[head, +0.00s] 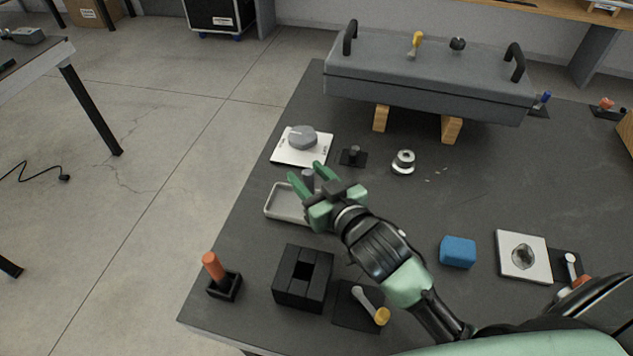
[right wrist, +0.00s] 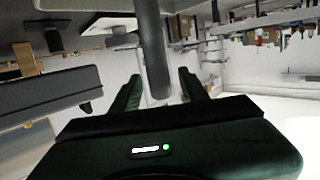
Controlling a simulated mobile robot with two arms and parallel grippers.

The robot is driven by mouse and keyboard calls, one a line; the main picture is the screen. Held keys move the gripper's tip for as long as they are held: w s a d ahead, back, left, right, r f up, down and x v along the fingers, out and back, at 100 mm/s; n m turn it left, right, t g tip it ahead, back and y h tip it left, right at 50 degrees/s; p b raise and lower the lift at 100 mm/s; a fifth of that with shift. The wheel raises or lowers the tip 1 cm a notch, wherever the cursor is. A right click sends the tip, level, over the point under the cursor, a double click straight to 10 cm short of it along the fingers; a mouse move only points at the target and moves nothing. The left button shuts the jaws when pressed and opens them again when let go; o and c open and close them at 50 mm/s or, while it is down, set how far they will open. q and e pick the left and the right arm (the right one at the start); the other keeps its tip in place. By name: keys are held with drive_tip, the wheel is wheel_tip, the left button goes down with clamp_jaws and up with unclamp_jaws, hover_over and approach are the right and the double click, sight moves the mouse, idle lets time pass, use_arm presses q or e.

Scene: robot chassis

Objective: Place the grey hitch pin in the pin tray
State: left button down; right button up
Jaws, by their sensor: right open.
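The grey hitch pin (head: 308,180) shows as a grey cylinder at the pin tray, between my right gripper's fingers. It also shows in the right wrist view (right wrist: 152,45), running between the two fingers with a gap on each side. The pin tray (head: 271,212) is a shallow pale tray left of the table's middle, partly hidden by the gripper. My right gripper (head: 307,180) is open around the pin, over the tray's right part. The pin's lower end is hidden, so I cannot tell exactly how it rests. My left gripper is not in view.
A black block with a square hole (head: 290,292), an orange-handled pin (head: 213,266) and a yellow-ended pin (head: 371,305) are near the front. A white plate (head: 288,155) lies behind the tray. A blue block (head: 458,251) is to the right. The grey chassis (head: 430,85) stands at the back.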

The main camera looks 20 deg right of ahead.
drive_tip(key=p+v, duration=0.1)
drive_tip(key=v, duration=1.1)
drive_tip(key=shift+r, duration=0.1)
